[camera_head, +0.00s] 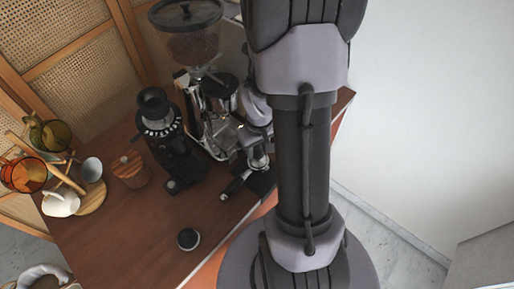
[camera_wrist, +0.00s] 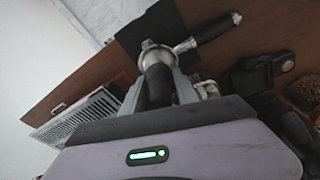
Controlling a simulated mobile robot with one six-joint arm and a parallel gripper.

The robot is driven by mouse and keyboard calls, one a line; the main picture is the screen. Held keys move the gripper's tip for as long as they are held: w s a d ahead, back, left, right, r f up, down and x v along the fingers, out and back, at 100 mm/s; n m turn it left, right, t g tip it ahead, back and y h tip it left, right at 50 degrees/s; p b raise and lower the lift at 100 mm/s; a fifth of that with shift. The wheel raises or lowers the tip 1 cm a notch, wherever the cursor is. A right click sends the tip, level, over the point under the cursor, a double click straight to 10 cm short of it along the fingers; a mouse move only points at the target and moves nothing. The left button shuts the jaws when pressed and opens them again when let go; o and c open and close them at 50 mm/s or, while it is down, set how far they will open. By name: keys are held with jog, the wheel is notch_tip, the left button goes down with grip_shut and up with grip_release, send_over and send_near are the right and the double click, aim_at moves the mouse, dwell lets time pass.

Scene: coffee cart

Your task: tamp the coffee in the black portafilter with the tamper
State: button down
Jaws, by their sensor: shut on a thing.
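My gripper (camera_wrist: 158,78) is shut on the dark handle of the tamper (camera_wrist: 160,90) in the wrist view. The tamper's lower end meets the silver round head of the black-handled portafilter (camera_wrist: 214,29); I cannot tell how far it sits inside. The portafilter lies on a black mat (camera_wrist: 133,38), its handle pointing up and right. In the head view the portafilter handle (camera_head: 236,185) points to the lower left, and my gripper (camera_head: 257,140) is above its head, partly hidden by my arm. The coffee is hidden.
A black grinder (camera_head: 160,135) and a larger machine with a bean hopper (camera_head: 190,42) stand behind. A small round black item (camera_head: 188,239) lies near the counter's front edge. A wooden canister (camera_head: 130,170) and a cup rack (camera_head: 62,172) stand left. The middle counter is clear.

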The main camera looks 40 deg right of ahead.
dwell(0.3)
jog(key=shift+r+p, duration=3.1)
jog(key=shift+r, duration=1)
jog(key=shift+f, duration=0.15)
